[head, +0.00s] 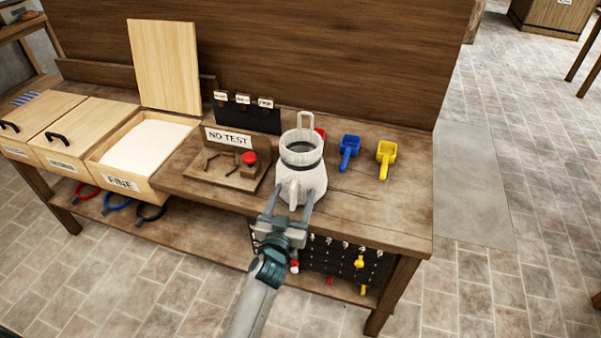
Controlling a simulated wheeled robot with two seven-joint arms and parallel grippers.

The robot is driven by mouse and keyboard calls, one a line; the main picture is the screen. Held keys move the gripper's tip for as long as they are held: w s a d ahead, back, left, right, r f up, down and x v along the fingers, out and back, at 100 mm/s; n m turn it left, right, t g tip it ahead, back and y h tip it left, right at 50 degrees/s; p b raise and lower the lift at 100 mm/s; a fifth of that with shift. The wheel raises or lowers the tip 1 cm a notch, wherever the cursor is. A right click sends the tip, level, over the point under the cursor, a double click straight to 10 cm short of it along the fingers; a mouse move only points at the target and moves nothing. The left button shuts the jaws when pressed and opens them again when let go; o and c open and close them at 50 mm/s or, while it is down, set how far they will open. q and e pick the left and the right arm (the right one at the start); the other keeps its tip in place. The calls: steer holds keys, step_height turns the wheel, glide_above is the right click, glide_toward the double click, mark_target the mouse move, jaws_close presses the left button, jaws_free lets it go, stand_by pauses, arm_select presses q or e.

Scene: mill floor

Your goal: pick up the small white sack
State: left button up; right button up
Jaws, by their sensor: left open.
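The small white sack (308,178) stands upright on the wooden bench, right of the NO TEST sign. It has a dark band or opening near its top and a pale loop above. My left gripper (291,193) is at the sack's near side, open, with its two fingers pointing at the sack's lower part and spread to about its width. I cannot tell whether the fingers touch it. The gripper hides part of the bench edge in front of the sack. My right gripper is not in view.
A wooden stand with a NO TEST sign (228,138) and red knob is close left of the sack. A red item is partly hidden behind it. Blue (348,150) and yellow (385,157) scoops are to the right. An open FINE bin (122,183) is at left. The bench's right end is clear.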

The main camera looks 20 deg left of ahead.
mark_target(291, 191)
arm_select(q)
jaws_close()
steer(key=shift+r, duration=0.1)
stand_by(0.4)
steer(key=shift+r, duration=0.5)
step_height(291, 191, up, 3)
steer(key=shift+s+r, duration=0.1)
steer(key=s+r+b, duration=0.1)
steer(key=s+r, duration=0.5)
steer(key=s, duration=0.5)
steer(key=shift+s+r+b, duration=0.25)
steer(key=shift+r+b, duration=0.05)
steer(key=shift+r, duration=0.05)
